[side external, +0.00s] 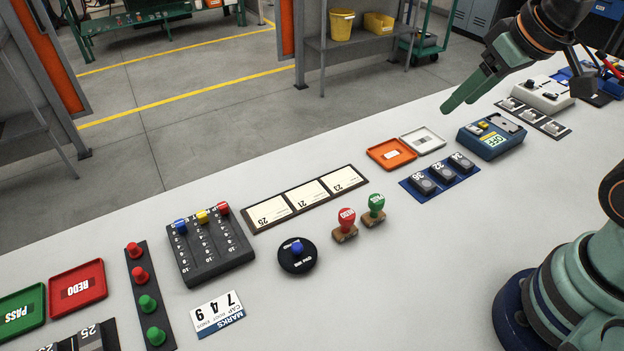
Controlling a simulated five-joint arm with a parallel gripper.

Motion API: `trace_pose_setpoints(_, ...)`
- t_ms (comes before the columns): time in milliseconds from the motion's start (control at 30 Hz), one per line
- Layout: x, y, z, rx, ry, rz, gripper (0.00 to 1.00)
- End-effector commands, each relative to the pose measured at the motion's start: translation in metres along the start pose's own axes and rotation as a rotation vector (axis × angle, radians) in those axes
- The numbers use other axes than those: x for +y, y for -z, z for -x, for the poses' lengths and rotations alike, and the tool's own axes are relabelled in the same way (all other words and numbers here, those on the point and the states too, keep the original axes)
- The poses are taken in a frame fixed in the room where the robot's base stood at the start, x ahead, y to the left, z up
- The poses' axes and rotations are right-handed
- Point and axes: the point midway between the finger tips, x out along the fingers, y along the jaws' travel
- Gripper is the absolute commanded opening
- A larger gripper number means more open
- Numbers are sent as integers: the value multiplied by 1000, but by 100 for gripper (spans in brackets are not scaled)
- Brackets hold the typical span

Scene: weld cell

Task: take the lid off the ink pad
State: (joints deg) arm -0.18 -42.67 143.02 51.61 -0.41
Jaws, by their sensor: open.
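A round black disc with a blue knob at its centre (297,255) lies flat on the white table, left of two stamps. It appears to be the ink pad with its lid on; the lettering on its rim is too small to read. My gripper (462,96) is at the upper right, raised above the table and far from the disc. Its green fingers point down to the left, are open and hold nothing that I can see.
A red-topped stamp (345,222) and a green-topped stamp (375,208) stand close to the disc's right. A slider box (210,252) stands to its left. A row of number cards (305,198) lies behind it, and a MARKS card (217,314) in front left. Table front of the disc is clear.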

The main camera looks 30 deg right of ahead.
Motion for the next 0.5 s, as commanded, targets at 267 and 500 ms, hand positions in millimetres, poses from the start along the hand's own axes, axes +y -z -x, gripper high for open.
trace_pose_setpoints(267,-46,24,-14,-99,76,385,60)
trace_pose_setpoints(500,-121,42,-44,-200,197,927,60)
